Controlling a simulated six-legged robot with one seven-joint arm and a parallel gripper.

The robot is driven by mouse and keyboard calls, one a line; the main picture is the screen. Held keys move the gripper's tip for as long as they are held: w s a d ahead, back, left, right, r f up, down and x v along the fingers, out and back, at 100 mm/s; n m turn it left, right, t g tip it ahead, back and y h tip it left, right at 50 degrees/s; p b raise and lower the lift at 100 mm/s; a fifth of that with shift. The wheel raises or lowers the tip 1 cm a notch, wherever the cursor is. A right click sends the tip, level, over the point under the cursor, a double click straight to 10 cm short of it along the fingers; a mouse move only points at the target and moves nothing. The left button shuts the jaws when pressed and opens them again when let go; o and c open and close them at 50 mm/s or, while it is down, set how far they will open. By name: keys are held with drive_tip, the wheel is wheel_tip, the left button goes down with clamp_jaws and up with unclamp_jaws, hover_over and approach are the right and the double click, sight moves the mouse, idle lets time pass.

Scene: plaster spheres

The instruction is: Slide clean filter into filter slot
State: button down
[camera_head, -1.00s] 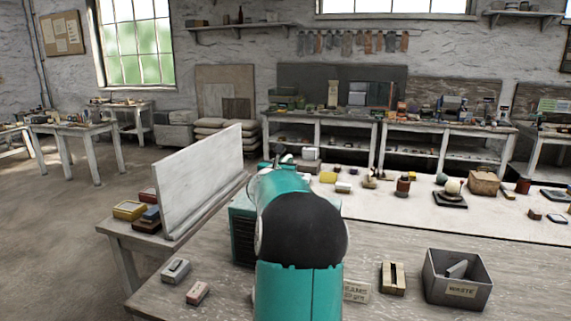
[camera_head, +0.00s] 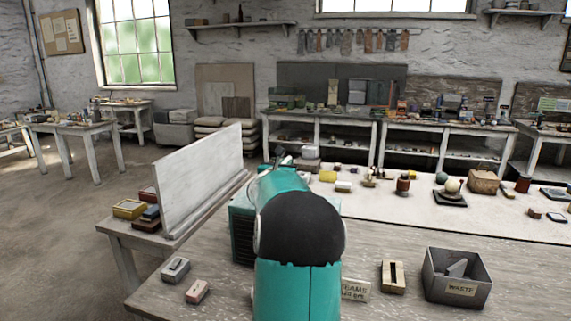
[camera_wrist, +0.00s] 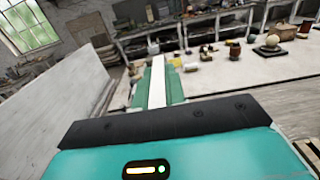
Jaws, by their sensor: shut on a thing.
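In the wrist view, a pale, narrow strip (camera_wrist: 157,82), which looks like the clean filter seen edge-on, runs forward from my gripper (camera_wrist: 158,95). Green surfaces flank it on both sides. I cannot tell whether they are jaws or the housing behind. My gripper is shut on it. In the head view my teal and black arm hides the gripper and the filter. A teal box with dark vents (camera_head: 242,232) stands behind my arm on the bench, partly covered. The filter slot itself is not clearly visible, and I cannot tell whether the filter touches it.
A tall white panel (camera_head: 203,180) stands left of the teal box. Small boxes (camera_head: 137,210) lie behind it. Two small blocks (camera_head: 176,270) sit at front left. A slotted wooden block (camera_head: 392,277) and a grey waste bin (camera_head: 457,280) stand to the right. Bench between is mostly clear.

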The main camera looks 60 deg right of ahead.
drive_tip(key=shift+f, duration=2.05)
drive_tip(key=c, duration=1.4)
unclamp_jaws()
drive_tip(key=shift+o, duration=0.2)
drive_tip(key=shift+r, duration=2.05)
